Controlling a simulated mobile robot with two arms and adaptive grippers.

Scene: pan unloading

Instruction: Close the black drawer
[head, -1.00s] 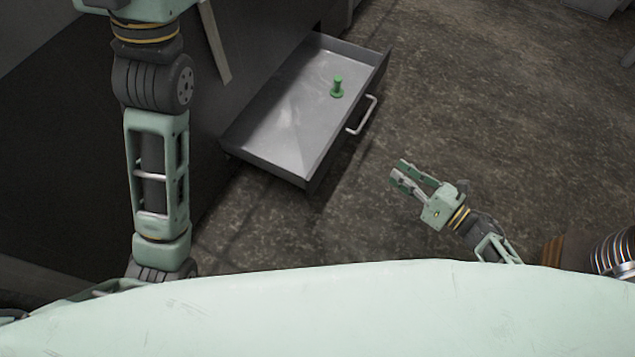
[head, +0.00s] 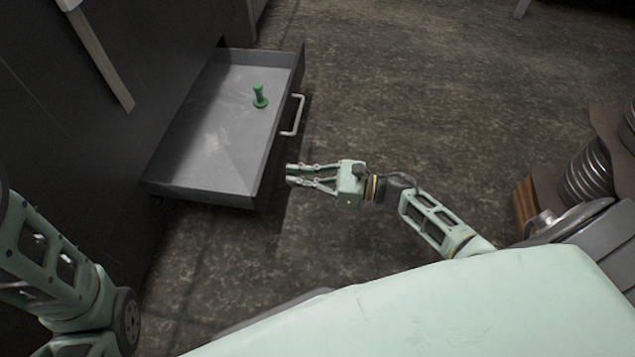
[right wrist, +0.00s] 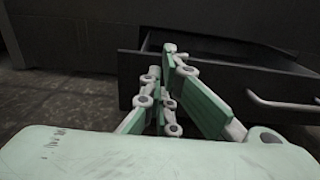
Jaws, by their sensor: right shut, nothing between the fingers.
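The black drawer (head: 215,140) stands pulled out from the dark cabinet (head: 110,170) in the head view. Its silver handle (head: 294,115) is on its front face. A small green object (head: 260,95) stands upright inside it. My right gripper (head: 288,174) is shut and empty, just right of the drawer front and nearer to me than the handle, with a small gap. In the right wrist view the drawer (right wrist: 215,82) is ahead of the fingers (right wrist: 166,68), with the handle (right wrist: 285,102) to their right. My left gripper is out of view; only my left arm shows at the lower left.
Bare brown floor (head: 420,100) lies right of the drawer. A wooden and metal item with stacked discs (head: 585,175) is at the right. A pale bar (head: 98,55) runs along the cabinet at the upper left.

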